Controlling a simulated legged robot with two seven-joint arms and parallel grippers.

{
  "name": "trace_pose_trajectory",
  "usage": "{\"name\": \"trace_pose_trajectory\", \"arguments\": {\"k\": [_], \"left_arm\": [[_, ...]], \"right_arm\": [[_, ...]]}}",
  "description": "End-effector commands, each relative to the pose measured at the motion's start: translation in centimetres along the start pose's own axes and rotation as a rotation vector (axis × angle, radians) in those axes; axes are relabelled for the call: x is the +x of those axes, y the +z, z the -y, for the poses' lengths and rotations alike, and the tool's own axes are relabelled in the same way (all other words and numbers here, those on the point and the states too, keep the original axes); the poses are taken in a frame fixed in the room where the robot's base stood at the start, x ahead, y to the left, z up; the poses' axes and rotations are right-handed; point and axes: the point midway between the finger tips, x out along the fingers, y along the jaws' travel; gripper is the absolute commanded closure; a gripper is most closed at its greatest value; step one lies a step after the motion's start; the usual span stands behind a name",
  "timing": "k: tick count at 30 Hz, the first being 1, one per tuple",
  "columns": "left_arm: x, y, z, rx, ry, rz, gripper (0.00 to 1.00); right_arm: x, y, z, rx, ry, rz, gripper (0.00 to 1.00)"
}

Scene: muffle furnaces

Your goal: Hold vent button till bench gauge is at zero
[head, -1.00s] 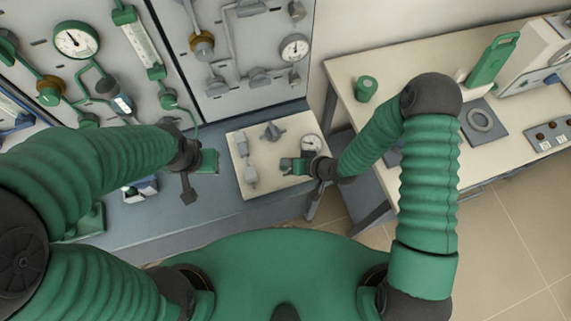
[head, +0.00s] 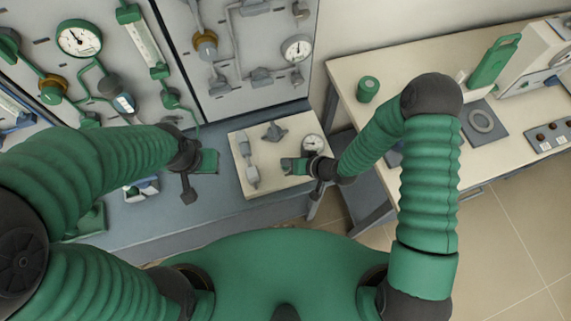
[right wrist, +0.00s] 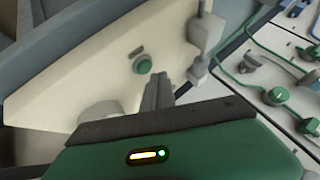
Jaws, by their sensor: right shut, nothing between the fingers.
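The cream bench panel (head: 285,178) carries the bench gauge (head: 312,143), a small white dial too small to read. My right gripper (head: 285,165) is over the panel's front right part, left of the gauge. In its wrist view the closed grey fingers (right wrist: 157,82) are empty and end just below the button in the picture; contact cannot be made out. The head view hides the button. My left gripper (head: 210,162) is left of the panel; its fingers are unclear.
A grey knob (head: 273,132) and a grey fitting (head: 247,162) sit on the same panel. Gauge boards (head: 250,60) rise behind. At right a cream table (head: 400,70) holds a green cylinder (head: 367,89) and a dark plate with a ring (head: 483,124).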

Motion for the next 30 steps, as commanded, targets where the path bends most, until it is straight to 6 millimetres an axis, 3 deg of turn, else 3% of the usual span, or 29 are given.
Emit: {"name": "trace_pose_trajectory", "arguments": {"k": [30], "left_arm": [[0.85, 0.20, 0.00, 0.000, 0.000, 0.000, 0.64]], "right_arm": [[0.76, 0.69, -0.74, 0.001, 0.000, 0.000, 1.00]]}}
